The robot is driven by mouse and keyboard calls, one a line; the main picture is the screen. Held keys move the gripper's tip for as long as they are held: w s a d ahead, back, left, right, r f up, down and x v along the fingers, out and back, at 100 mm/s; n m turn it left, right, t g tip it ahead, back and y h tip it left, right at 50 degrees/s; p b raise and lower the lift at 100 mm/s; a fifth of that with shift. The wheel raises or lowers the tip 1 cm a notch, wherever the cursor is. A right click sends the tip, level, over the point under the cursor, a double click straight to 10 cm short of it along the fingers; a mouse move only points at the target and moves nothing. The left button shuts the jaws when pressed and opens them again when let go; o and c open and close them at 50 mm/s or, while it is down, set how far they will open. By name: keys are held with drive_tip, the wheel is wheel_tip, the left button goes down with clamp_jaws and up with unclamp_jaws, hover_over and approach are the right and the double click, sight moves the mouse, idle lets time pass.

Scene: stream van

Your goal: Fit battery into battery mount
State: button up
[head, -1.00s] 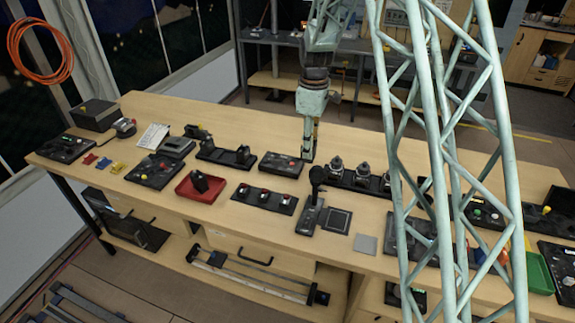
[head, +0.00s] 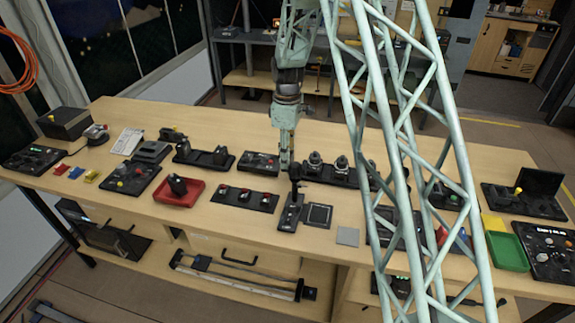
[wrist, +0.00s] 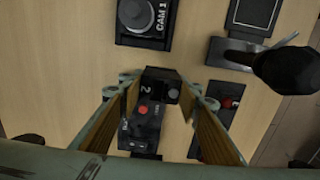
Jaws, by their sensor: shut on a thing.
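My gripper (head: 284,166) hangs over the workbench, just right of a small black panel with a red button. In the wrist view its two fingers (wrist: 162,100) are shut on a black block, which I take for the battery (wrist: 160,84); its side carries a white "2". The block is too small to make out in the head view. The black panel (wrist: 140,122) shows beyond and below the fingers; whether the block touches it I cannot tell. No part is clearly marked as the battery mount. A black rack with upright blocks (head: 205,157) stands to the left.
A joystick (wrist: 285,68) and the CAM 1 unit (wrist: 146,18) stand close by. A panel with red switches (head: 244,198) lies in front. A red tray (head: 190,197) holds a black block. My lattice column hides part of the right side. Bare wood shows between the units.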

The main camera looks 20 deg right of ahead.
drive_tip(key=shift+f, duration=0.1)
drive_tip(key=shift+f, duration=1.75)
drive_tip(key=shift+f, duration=0.15)
drive_tip(key=o, duration=1)
wheel_tip(320, 180, up, 12)
drive_tip(key=shift+f, duration=0.2)
drive_tip(key=shift+r, duration=0.35)
drive_tip(key=shift+s+r, duration=0.1)
drive_tip(key=shift+r, duration=0.05)
